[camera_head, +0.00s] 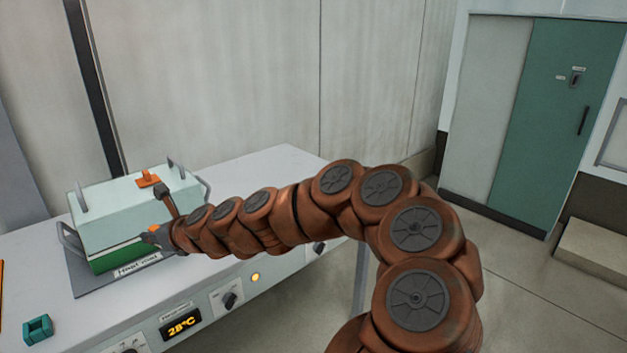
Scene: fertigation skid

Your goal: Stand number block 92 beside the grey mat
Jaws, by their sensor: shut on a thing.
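My gripper (157,226) is at the front right of a pale green box, shut on a small orange piece (153,229). Most of that piece is hidden by the fingers, so I cannot tell its full shape or whether it touches the box. The grey mat (92,284) lies under the box on the bench, its front edge and left corner showing. No number 92 is readable in this view, so I cannot tell which thing is number block 92.
The pale box (125,215) has upright grey posts, side handles, an orange part (148,178) on top and a green lower front. A teal block (37,330) sits at the bench's front left. Knobs and a 28°C display (181,324) line the bench front (225,310). Bench top right of the box is clear.

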